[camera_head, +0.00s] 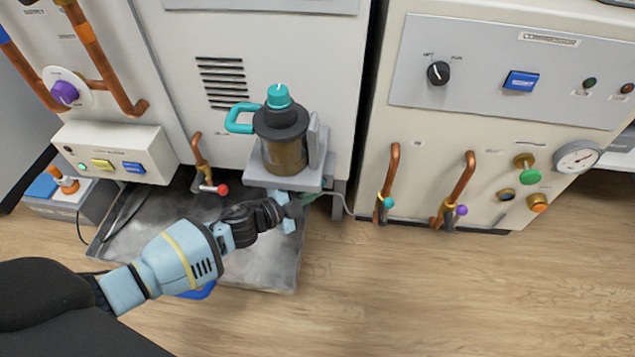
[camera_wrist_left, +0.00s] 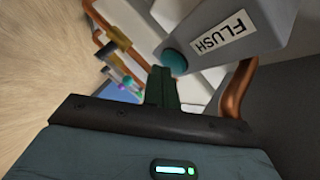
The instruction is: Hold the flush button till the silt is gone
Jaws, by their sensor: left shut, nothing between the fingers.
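The round teal flush button (camera_wrist_left: 175,61) sits on a grey block beside a white FLUSH label (camera_wrist_left: 220,34) in the left wrist view. My left gripper (camera_wrist_left: 162,72) is shut and empty, its fingertips right at the button's edge; I cannot tell whether they touch or press it. In the head view my left gripper (camera_head: 291,209) is just below the grey bracket (camera_head: 258,176), and the button cannot be made out there. The filter canister (camera_head: 285,152) on the bracket has a teal top and handle and looks cloudy brown inside. My right gripper is not in view.
A grey drip tray (camera_head: 270,270) lies on the floor under my left arm. A copper pipe with a red-tipped valve (camera_head: 221,189) is left of the canister. Copper pipes (camera_head: 390,175) and a gauge (camera_head: 577,157) are on the right cabinet.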

